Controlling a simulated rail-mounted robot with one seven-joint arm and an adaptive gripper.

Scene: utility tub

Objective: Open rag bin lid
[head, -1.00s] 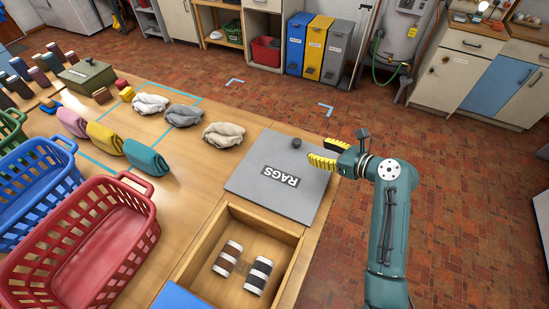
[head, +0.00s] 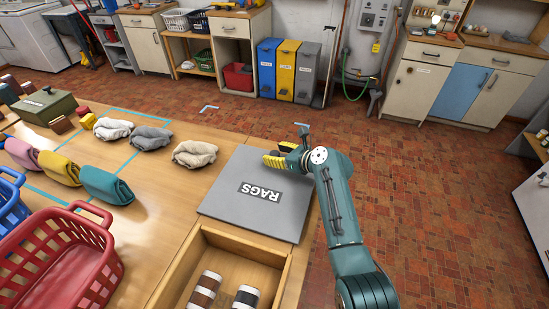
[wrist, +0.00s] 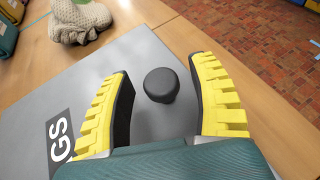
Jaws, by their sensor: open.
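The rag bin lid (head: 238,205) is a flat grey panel with a "RAGS" label. It lies flat on the wooden table, and its label also shows partly in the wrist view (wrist: 60,138). A round black knob (wrist: 160,84) stands near the lid's far edge. My gripper (wrist: 168,82) is open, with its yellow, black-padded fingers on either side of the knob. Gaps show between the knob and both pads. In the head view my gripper (head: 276,157) is over the lid's far right corner and hides the knob.
An open wooden compartment (head: 190,250) with striped cans lies in front of the lid. A grey-beige cloth (head: 195,153) lies behind it to the left, also seen in the wrist view (wrist: 80,22). A red basket (head: 95,240) stands at left. Floor is free to the right.

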